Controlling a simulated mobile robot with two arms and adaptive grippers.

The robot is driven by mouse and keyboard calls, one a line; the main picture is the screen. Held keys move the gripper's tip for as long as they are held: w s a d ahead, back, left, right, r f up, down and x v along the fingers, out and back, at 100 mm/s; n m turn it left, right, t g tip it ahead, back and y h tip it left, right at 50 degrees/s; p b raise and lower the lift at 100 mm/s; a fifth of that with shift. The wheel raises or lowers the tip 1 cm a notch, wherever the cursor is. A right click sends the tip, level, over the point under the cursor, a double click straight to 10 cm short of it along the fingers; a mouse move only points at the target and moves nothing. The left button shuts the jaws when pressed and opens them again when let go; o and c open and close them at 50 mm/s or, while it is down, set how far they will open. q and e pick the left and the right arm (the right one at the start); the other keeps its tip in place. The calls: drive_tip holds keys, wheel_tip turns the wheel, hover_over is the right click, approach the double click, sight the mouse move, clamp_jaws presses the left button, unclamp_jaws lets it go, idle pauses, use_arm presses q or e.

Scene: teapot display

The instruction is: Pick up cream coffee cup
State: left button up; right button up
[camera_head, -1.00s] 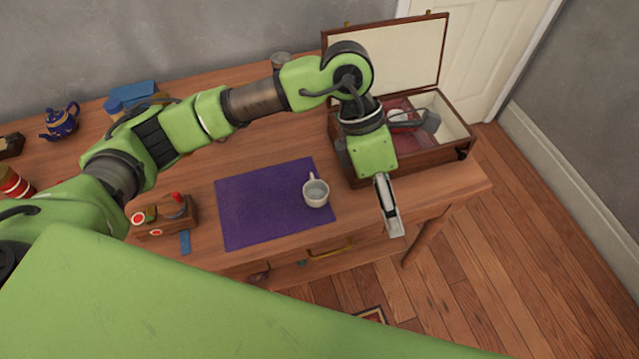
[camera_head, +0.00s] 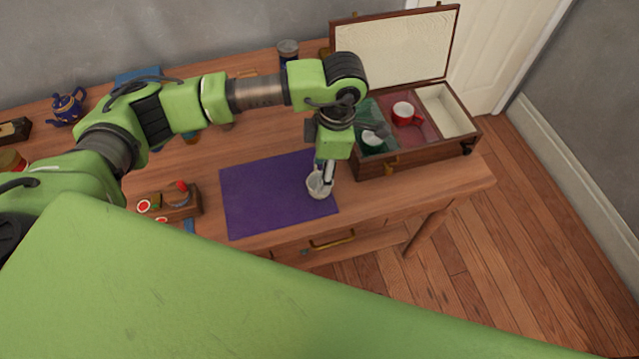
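The cream cup (camera_head: 318,189) stands near the right edge of the purple mat (camera_head: 262,205) on the wooden table. My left gripper (camera_head: 325,176) points down at the cup, with its fingers at the cup's rim and partly over its mouth. The fingers overlap each other in this view, so I cannot tell how wide they are apart or whether they grip the cup. The cup's handle is hidden behind the gripper. My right gripper is not in view.
An open wooden case (camera_head: 425,155) stands right of the mat, holding a red cup (camera_head: 402,111) and a whitish cup (camera_head: 372,139). A small wooden box (camera_head: 183,207) is left of the mat. A blue teapot (camera_head: 67,107) and a can (camera_head: 288,52) stand farther back.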

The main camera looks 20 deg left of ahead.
sight(313, 180)
use_arm(q)
drive_tip(key=f, duration=0.1)
drive_tip(key=f+p, duration=0.1)
drive_tip(key=f, duration=0.2)
drive_tip(key=shift+s+a+f, duration=0.25)
drive_tip(key=shift+a+f, duration=0.1)
drive_tip(key=shift+f, duration=0.05)
drive_tip(key=c, duration=0.9)
drive_tip(key=shift+o, duration=0.2)
drive_tip(key=shift+r, duration=0.1)
